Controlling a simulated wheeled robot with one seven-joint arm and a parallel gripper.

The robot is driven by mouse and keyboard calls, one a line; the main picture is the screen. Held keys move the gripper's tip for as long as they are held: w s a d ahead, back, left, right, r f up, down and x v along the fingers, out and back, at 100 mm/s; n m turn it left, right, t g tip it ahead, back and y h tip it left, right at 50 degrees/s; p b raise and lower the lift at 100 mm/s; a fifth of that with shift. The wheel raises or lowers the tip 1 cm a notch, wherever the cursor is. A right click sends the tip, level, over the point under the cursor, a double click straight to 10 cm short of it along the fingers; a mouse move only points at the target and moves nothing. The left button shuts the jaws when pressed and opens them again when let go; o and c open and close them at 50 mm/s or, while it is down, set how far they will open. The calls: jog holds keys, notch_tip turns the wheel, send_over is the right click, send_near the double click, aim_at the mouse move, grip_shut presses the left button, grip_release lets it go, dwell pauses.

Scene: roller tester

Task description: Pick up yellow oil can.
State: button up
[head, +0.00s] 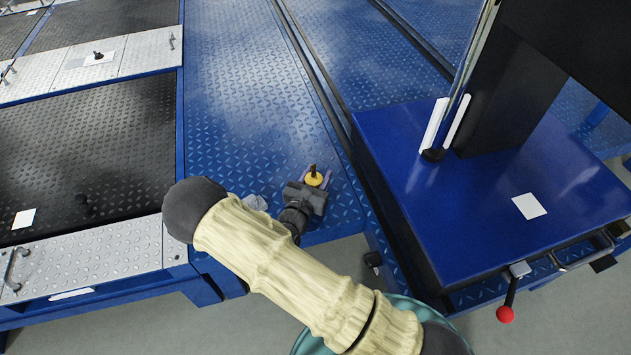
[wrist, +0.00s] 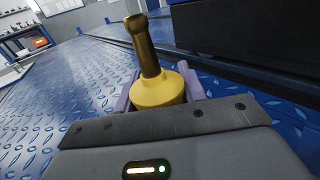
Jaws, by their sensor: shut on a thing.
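The yellow oil can (head: 314,180) has a dark brass-coloured spout pointing up. It is at the blue diamond-plate platform near its front edge. In the wrist view the can (wrist: 158,92) is between the two purple fingers, tilted slightly in the picture, with its lower part hidden behind my gripper body. My gripper (head: 315,178) is shut on the can; in the wrist view its fingers (wrist: 157,90) stand on both sides of it. I cannot tell whether the can's base touches the platform.
A crumpled grey item (head: 255,202) lies just left of my gripper. A blue cabinet base (head: 480,190) with a dark column stands to the right, with a red-knobbed lever (head: 506,313). Dark textured plates (head: 80,150) lie left. The platform (head: 235,90) beyond the can is clear.

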notch_tip(320, 180, up, 10)
jog(key=p, duration=0.5)
dwell(0.6)
